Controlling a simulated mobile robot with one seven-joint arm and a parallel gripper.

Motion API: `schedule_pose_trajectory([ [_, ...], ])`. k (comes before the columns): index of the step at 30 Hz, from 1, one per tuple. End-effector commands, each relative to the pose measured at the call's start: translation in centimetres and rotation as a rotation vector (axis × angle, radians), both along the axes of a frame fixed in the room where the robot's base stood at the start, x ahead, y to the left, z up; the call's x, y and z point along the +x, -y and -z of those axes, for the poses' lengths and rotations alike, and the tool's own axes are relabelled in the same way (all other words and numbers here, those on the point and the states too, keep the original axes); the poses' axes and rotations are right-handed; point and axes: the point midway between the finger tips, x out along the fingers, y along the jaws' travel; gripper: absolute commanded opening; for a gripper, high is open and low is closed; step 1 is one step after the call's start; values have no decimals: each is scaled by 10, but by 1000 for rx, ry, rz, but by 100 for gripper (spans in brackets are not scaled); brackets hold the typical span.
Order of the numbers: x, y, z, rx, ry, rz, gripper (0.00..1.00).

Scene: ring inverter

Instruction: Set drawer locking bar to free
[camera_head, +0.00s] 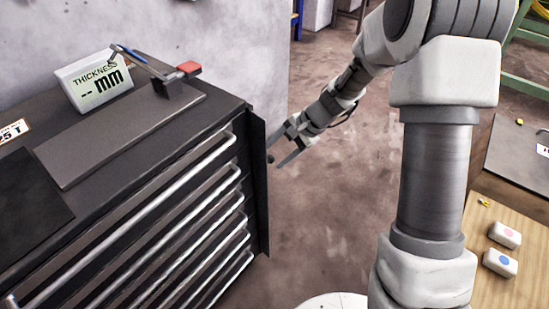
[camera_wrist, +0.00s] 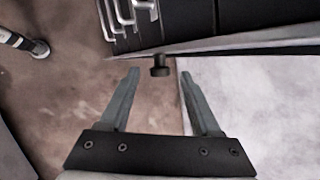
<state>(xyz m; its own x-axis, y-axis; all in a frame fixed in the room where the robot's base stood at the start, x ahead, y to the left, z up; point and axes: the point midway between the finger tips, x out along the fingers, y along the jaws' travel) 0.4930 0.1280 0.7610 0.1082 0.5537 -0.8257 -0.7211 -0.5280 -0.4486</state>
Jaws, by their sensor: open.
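The drawer locking bar (camera_head: 257,190) is a dark upright plate at the right front edge of the drawer cabinet, standing out from it. A small dark knob (camera_head: 270,158) sits near its upper part. The knob also shows in the wrist view (camera_wrist: 160,66), centred between the fingertips and at or just beyond them. My gripper (camera_head: 277,153) is open, with a finger on either side of the knob's line and nothing held. Whether a finger touches the knob I cannot tell. In the wrist view the gripper (camera_wrist: 160,74) shows both fingers apart.
The cabinet (camera_head: 190,115) has several drawers with long light handles (camera_head: 140,208). On top stand a thickness display (camera_head: 92,80) and a gauge with a red block (camera_head: 188,68). A wooden table (camera_head: 485,220) with two small buttons is at right. Floor between is clear.

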Motion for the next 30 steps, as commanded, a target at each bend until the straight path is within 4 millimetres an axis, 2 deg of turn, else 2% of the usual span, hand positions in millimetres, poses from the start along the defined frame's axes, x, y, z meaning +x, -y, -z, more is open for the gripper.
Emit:
schedule_pose_trajectory([
  [4,1,-7,11,0,0,-2,64],
  [14,2,-9,12,0,1,-1,64],
  [24,2,-8,12,0,1,-1,3],
  [25,2,-8,12,0,1,-1,0],
  [30,2,-8,12,0,1,-1,0],
])
